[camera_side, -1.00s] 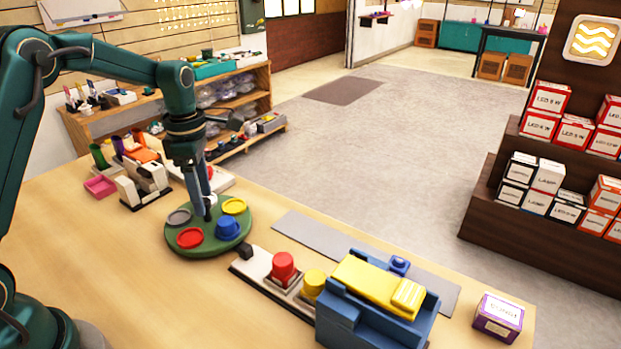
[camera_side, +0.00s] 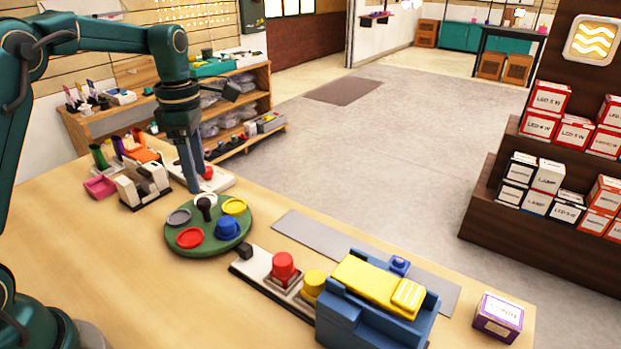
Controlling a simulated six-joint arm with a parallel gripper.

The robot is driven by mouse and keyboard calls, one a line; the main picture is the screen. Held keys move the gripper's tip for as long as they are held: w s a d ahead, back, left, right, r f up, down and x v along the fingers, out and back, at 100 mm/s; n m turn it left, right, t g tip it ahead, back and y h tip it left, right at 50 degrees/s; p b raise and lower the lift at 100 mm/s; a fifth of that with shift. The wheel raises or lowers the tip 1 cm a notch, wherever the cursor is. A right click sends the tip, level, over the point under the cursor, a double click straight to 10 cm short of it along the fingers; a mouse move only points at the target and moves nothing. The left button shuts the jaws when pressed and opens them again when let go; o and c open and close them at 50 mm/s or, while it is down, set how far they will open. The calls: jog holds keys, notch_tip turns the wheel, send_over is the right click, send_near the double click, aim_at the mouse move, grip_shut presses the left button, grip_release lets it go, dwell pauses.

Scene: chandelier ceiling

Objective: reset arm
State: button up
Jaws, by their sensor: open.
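My gripper (camera_side: 192,188) points down and hangs just above the back left edge of a round green turntable (camera_side: 201,243). It is open, and nothing shows between its fingers. The turntable carries a grey disc (camera_side: 179,217), a yellow disc (camera_side: 234,206), a red disc (camera_side: 190,238) and a blue knob-like piece (camera_side: 228,228). A small black-topped knob (camera_side: 206,203) stands near its back, just right of and below my fingertips.
Right of the turntable stand a red cylinder (camera_side: 284,268), a yellow cylinder (camera_side: 314,283) and a blue block machine with a yellow top (camera_side: 372,282). A purple box (camera_side: 498,316) sits at the right. A white device (camera_side: 143,184) stands left. The front table is clear.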

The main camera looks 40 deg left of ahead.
jog(key=s+d+r+m+t, duration=0.4)
jog(key=s+d+r+m, duration=0.35)
jog(key=r, duration=0.25)
jog(key=s+d+f+m, duration=0.2)
jog(key=s+f+m, duration=0.1)
jog(key=m, duration=0.6)
jog(key=s+d+f+m+t, duration=0.1)
jog(key=s+d+f+m, duration=0.1)
jog(key=s+m, duration=0.4)
jog(key=shift+f+m+t, duration=0.3)
jog(key=shift+f+m, duration=0.1)
jog(key=shift+m, duration=1.45)
jog(key=shift+s, duration=0.1)
